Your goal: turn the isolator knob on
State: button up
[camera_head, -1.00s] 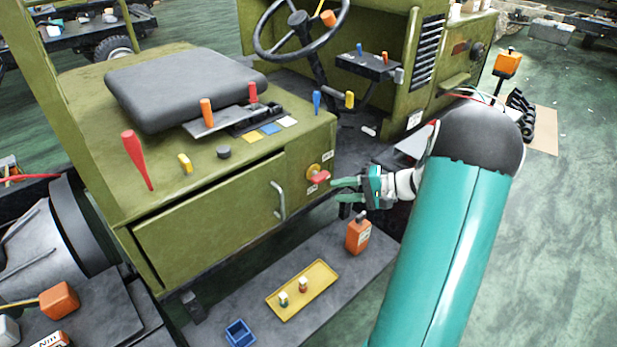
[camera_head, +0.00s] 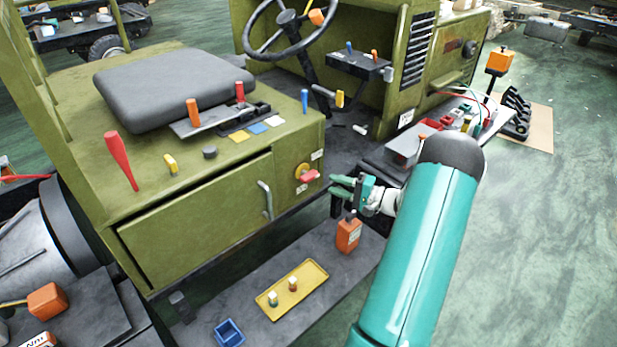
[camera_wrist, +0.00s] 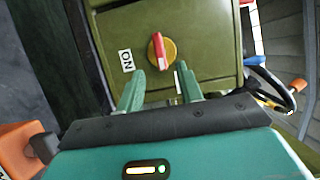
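The isolator knob (camera_head: 308,176) is a red handle on a round yellow base, on the right end of the green seat box's front. In the wrist view the knob (camera_wrist: 156,50) has its red bar nearly upright in the picture. A white "ON" label (camera_wrist: 126,60) is left of it and not in line with the bar. My gripper (camera_head: 335,192) is to the right of the knob in the head view, with a small gap. In the wrist view the gripper's fingers (camera_wrist: 160,88) are apart and empty, below the knob in the picture, one to each side.
An orange bottle (camera_head: 348,235) and a yellow tray (camera_head: 291,288) stand on the grey step below. A cabinet handle (camera_head: 265,200) is left of the knob. A red lever (camera_head: 120,160) and other coloured levers rise from the box top. The steering wheel (camera_head: 290,25) is behind.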

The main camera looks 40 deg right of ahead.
aim_at(314, 178)
jog(key=x, duration=0.9)
jog(key=shift+w, duration=0.15)
grip_shut()
